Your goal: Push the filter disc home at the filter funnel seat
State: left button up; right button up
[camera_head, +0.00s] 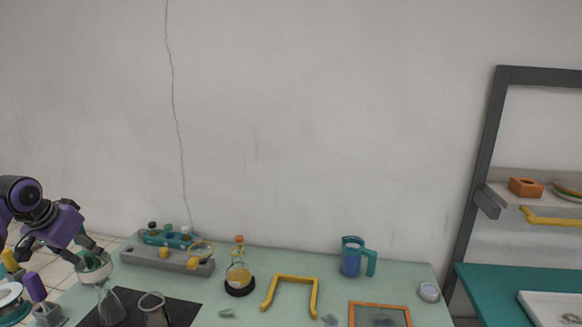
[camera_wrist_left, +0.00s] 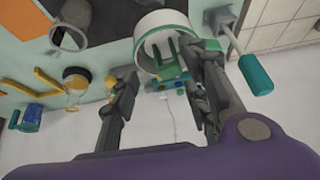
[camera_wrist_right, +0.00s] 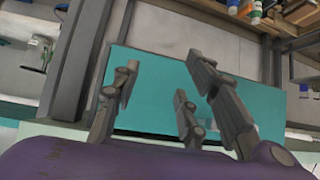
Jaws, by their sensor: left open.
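A white round filter funnel (camera_head: 93,274) with a green rim stands above a glass flask (camera_head: 110,306) at the left end of the bench. In the left wrist view the funnel (camera_wrist_left: 151,24) shows a pale inside with green bars; I cannot tell a separate filter disc there. My left gripper (camera_head: 88,254) is open at the top of the funnel. In the left wrist view its fingers (camera_wrist_left: 168,72) are spread, one overlapping the funnel's rim; contact is unclear. My right gripper (camera_wrist_right: 165,85) is open and empty in the right wrist view, and outside the head view.
A purple-handled tool (camera_head: 36,287) is at far left.

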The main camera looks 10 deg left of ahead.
pick_arm(q)
jog(key=v, duration=0.6)
jog(key=shift+r, duration=0.2)
dwell(1.1)
